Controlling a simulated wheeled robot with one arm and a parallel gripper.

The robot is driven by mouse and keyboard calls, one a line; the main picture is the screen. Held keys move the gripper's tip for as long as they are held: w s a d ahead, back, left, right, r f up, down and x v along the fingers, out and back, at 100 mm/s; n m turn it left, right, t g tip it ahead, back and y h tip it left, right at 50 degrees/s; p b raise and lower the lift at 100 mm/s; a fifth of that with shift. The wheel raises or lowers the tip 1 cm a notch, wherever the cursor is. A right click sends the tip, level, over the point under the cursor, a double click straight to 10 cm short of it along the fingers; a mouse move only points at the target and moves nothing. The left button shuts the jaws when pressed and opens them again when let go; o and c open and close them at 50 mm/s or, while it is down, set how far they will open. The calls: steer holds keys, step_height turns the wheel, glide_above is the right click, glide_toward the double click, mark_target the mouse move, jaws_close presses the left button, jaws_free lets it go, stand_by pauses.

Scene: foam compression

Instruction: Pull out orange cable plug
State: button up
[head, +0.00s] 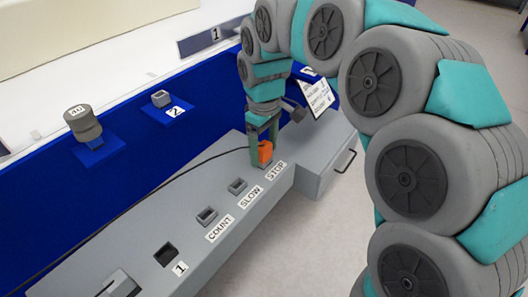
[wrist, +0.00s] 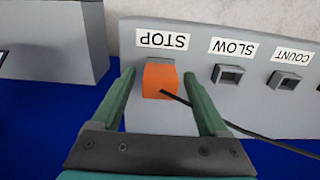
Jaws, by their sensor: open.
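The orange cable plug (head: 265,152) sits at the STOP position on the grey panel, with a black cable (head: 205,162) running from it to the left. In the wrist view the orange plug (wrist: 159,80) lies between my two fingers, below the upside-down STOP label (wrist: 162,39). My gripper (head: 264,150) points down over the plug. In the wrist view my gripper (wrist: 166,100) is open, with a finger on either side of the plug and visible gaps. The socket under the plug is hidden.
Empty sockets at SLOW (head: 237,186) and COUNT (head: 207,215) stand beside the plug on the panel (head: 130,232). A blue wall (head: 40,175) with a grey knob (head: 83,122) and another socket (head: 161,98) rises behind. A drawer with a handle (head: 345,161) is at right.

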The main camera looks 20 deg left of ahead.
mark_target(264, 145)
stand_by(0.4)
jaws_close()
stand_by(0.5)
steer(key=shift+r, duration=0.15)
stand_by(0.3)
steer(key=shift+r+p, duration=1.5)
steer(key=shift+r, duration=1.35)
